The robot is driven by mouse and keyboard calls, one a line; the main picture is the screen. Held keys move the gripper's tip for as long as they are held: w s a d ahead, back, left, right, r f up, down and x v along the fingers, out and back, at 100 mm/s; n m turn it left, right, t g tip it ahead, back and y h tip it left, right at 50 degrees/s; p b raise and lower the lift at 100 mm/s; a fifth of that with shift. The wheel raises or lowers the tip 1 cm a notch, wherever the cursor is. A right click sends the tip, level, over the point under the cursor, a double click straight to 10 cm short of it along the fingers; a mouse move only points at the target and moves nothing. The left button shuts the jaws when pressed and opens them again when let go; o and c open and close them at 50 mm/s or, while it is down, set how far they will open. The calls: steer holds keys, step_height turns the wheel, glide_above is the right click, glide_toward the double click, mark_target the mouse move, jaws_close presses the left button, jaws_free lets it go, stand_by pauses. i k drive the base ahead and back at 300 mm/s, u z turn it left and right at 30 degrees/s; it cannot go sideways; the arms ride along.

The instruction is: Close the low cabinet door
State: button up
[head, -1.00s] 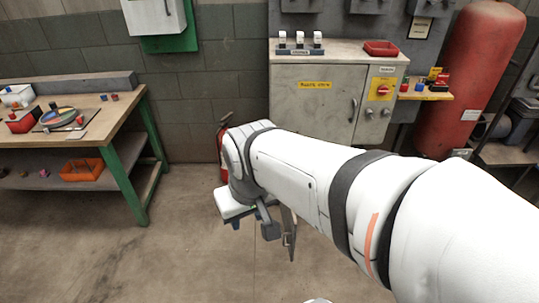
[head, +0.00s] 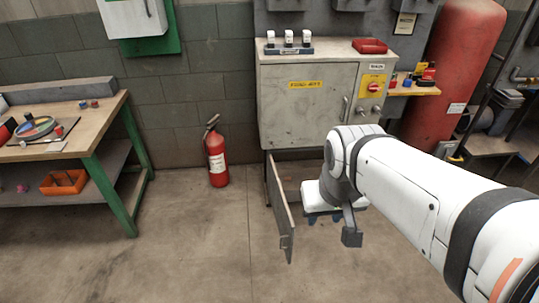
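The low cabinet (head: 292,172) is the open compartment beneath the grey metal cabinet, partly hidden by my arm. Its grey door (head: 280,205) stands wide open in the head view, hinged at the left side and swung out toward me over the floor. A small latch or handle shows near its free end. My gripper (head: 351,236) is to the right of the door, in front of the opening, with a clear gap to the door. Its fingers are small and partly hidden, so I cannot tell whether they are open.
A red fire extinguisher (head: 217,155) stands on the floor left of the door. A green-legged workbench (head: 105,125) is at the left. The grey upper cabinet (head: 305,108) sits above the opening. A red tank (head: 458,75) stands at the right. The floor in front is clear.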

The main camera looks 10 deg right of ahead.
mark_target(286, 227)
steer(key=u, duration=0.05)
steer(key=i, duration=1)
steer(key=z, duration=0.8)
steer(key=k, duration=0.4)
steer(key=u, duration=0.15)
steer(key=i, duration=0.45)
steer(key=u, duration=0.05)
